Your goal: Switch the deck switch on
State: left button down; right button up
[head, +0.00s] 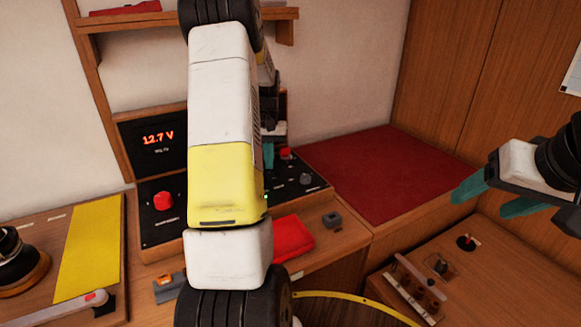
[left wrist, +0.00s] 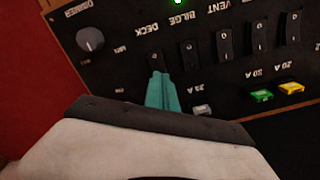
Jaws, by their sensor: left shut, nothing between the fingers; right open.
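The deck switch (left wrist: 155,60) is a black rocker beside the DECK label on the black switch panel (left wrist: 120,70). The label reads upside down in the left wrist view. My left gripper (left wrist: 160,88) is shut and empty, its teal fingertips at the near end of the deck switch and overlapping it in view. I cannot tell whether they touch it. In the head view the left gripper (head: 268,156) is at the panel, partly hidden by my arm, which also hides the deck switch. My right gripper (head: 492,198) is open and empty, at the right.
Similar rockers, including the bilge switch (left wrist: 189,53), stand beside the deck switch. A grey dimmer knob (left wrist: 90,39) is on its other side. A green light (left wrist: 178,2) glows on the panel. A red cloth (head: 292,238) lies below the panel; a red cushion (head: 375,172) is right.

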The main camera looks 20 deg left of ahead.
aim_at(270, 172)
pick_arm(q)
jog(key=shift+f, duration=0.95)
dwell(0.8)
jog(key=shift+r, duration=3.55)
